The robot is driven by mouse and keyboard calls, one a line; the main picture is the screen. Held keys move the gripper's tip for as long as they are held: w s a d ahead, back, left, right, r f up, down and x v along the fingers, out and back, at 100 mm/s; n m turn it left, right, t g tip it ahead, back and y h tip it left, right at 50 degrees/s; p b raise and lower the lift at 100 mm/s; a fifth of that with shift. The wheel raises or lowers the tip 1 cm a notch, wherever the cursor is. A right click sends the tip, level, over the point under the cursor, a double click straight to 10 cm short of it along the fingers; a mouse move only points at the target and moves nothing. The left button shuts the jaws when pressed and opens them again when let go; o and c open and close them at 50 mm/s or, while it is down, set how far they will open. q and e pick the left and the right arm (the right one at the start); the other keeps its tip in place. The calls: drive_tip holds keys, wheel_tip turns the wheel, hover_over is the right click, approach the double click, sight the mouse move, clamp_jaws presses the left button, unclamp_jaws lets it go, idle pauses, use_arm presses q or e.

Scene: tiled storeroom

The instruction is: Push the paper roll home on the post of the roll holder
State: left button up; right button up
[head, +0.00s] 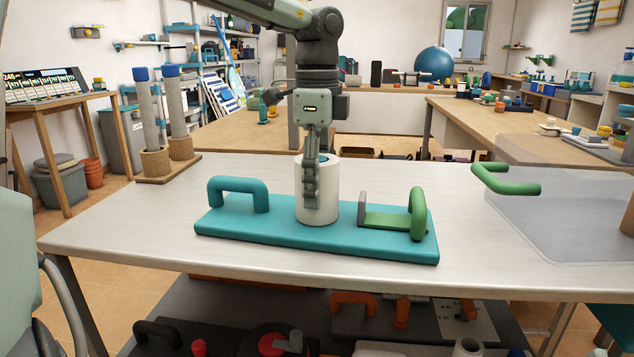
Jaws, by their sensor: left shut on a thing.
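The white paper roll (329,190) stands upright over the middle of the teal base (270,233) of the roll holder. My left gripper (312,205) comes down from above and is shut on the roll, with a finger along its near side. The post is hidden by the roll and the fingers. The roll's lower end looks close to the base, but I cannot tell whether it touches. A teal handle (238,187) rises at the base's left end and a green bracket (417,213) stands at its right end. My right gripper is not in view.
A wooden stand with two grey posts with blue tops (172,72) is at the table's back left. A translucent sheet (570,215) and a green handle (505,182) are at the right. The pale tabletop (120,222) is clear left of the base.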

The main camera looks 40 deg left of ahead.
use_arm(q)
drive_tip(key=shift+f, duration=0.1)
drive_tip(key=o, duration=1.3)
wheel_tip(320, 180, up, 12)
drive_tip(key=shift+r, duration=0.1)
